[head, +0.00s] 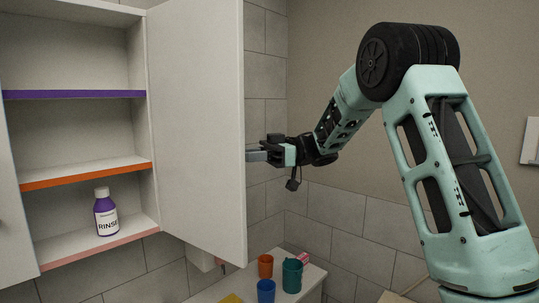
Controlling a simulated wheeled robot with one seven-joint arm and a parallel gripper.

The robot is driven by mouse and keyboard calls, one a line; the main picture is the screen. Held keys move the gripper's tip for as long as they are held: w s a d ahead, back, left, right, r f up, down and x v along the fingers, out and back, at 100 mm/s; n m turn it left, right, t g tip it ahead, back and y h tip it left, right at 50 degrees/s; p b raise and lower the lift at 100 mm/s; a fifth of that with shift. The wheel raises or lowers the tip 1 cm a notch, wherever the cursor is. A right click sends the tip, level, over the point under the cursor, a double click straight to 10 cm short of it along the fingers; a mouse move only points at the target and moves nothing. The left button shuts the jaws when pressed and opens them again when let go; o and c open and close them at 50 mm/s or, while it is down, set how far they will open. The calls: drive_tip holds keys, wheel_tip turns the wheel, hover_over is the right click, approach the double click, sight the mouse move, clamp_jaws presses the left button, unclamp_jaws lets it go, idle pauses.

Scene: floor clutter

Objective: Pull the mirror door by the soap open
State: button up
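A white cabinet door (195,120) stands swung open, and its plain inner side faces me. Its mirror face is out of sight. My gripper (254,155) is just right of the door's free edge, at about mid-height. Its fingertips reach the edge or pass behind it; I cannot tell whether they touch it, or whether they are open or shut. A small pink box (303,258) on the counter below might be the soap, but its print is too small to read.
The open cabinet has a purple shelf (75,94), an orange shelf (88,175) and a pink bottom shelf (75,243) with a purple RINSE bottle (106,213). Below on the counter stand an orange cup (265,265), a blue cup (266,291) and a teal mug (292,276).

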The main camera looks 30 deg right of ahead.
drive_tip(key=s+d+b, duration=0.3)
drive_tip(key=d+b, duration=0.2)
drive_tip(key=d, duration=1.1)
drive_tip(key=shift+d, duration=0.25)
drive_tip(key=shift+a, duration=0.1)
